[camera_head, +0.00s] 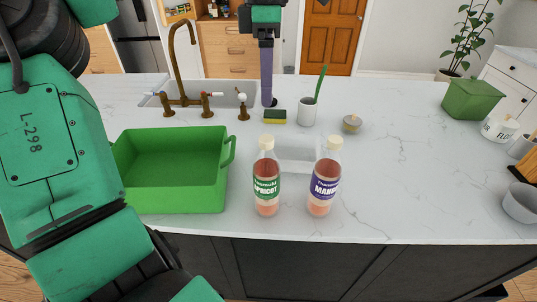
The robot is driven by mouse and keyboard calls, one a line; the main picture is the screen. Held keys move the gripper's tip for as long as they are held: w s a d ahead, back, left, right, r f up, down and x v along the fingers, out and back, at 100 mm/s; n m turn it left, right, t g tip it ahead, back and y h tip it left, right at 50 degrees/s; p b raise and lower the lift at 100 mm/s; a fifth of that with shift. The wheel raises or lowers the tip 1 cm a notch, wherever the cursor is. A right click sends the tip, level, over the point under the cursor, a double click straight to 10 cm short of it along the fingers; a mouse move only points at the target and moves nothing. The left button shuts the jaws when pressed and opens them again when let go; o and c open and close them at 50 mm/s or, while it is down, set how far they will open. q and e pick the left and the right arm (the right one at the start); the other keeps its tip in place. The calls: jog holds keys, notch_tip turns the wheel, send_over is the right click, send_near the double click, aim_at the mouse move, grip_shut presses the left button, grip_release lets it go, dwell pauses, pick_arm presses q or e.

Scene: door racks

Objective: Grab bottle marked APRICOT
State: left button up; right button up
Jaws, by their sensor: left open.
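The bottle marked APRICOT (266,177) stands upright near the front edge of the white counter, with a pale cap, a green label and pinkish contents. A similar bottle with a purple MANGO label (325,178) stands just right of it, with a gap between them. My left gripper (268,98) points down at the upper middle, behind the bottles in the picture, and is open and empty. It is seen nearly edge-on, so its two fingers are hard to tell apart. It is apart from both bottles. My left arm (60,140) fills the left side. My right gripper is not in view.
A green open bin (175,196) stands left of the APRICOT bottle. A sponge (275,117), a cup with a brush (308,112) and a brass tap (180,70) are farther back. The counter (420,180) right of the MANGO bottle is clear.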

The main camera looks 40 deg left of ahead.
pick_arm(q)
send_over(267, 138)
jog(key=s, duration=0.1)
jog(key=f, duration=0.5)
jog(key=shift+s+d+f+p, duration=0.2)
jog(key=shift+d+p, duration=0.15)
jog(key=shift+p, duration=0.05)
jog(key=f, duration=0.2)
jog(key=w+f+p, duration=0.1)
jog(key=f, duration=0.1)
jog(key=f+p, duration=0.1)
jog(key=f, duration=0.1)
jog(key=shift+w+a+f, duration=0.2)
jog(key=shift+a+f, duration=0.1)
jog(key=shift+f, duration=0.1)
jog(key=shift+s+f, duration=0.1)
jog(key=shift+f, duration=0.05)
jog(key=shift+c, duration=1.2)
grip_shut()
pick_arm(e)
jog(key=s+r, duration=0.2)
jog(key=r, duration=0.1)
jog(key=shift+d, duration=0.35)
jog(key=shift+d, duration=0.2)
